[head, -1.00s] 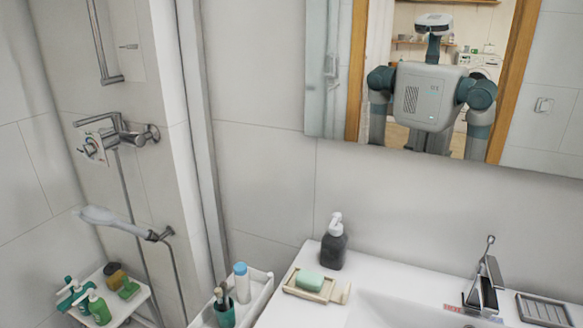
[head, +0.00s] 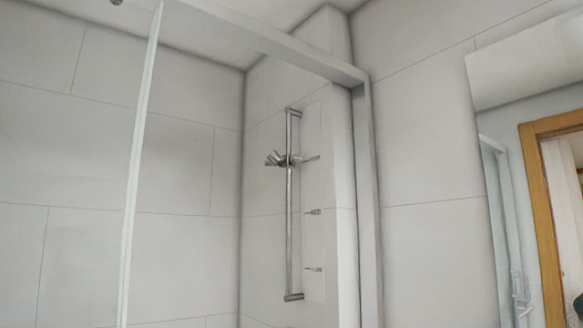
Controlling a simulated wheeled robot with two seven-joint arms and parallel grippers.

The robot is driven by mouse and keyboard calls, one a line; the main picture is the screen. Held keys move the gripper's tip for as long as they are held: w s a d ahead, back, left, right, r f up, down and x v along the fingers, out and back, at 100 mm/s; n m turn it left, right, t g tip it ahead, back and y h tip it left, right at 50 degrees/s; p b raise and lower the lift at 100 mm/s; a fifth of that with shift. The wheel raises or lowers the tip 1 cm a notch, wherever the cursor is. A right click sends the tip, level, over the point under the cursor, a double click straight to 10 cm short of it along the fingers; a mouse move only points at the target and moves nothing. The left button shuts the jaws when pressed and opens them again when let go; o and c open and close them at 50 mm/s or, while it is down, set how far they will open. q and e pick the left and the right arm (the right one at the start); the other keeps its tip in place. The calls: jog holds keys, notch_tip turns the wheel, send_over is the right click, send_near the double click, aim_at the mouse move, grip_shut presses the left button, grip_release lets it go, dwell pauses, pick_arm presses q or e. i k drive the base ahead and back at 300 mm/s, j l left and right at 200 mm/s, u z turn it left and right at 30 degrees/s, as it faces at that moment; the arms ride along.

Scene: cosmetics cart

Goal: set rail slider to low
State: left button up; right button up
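The shower rail (head: 289,230) is a vertical chrome bar on the tiled shower wall, in the middle of the head view. The rail slider (head: 287,160) is a chrome holder clamped on the bar in its upper part. It sits level with the highest of three small marker tabs; the middle tab (head: 313,211) and the lowest tab (head: 313,268) are below it. The hand shower is not in this view. Neither of my grippers is in view.
A glass shower panel edge (head: 140,170) stands left of the rail, under a white frame (head: 270,38). A white upright post (head: 367,200) stands to its right. A mirror (head: 535,190) hangs at the far right.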

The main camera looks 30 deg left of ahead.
aim_at(273, 158)
jog(key=i+j, duration=0.15)
jog(key=j, duration=0.3)
jog(key=i+j, duration=0.1)
jog(key=j, duration=0.35)
jog(key=i+j, duration=0.15)
jog(key=j, duration=0.3)
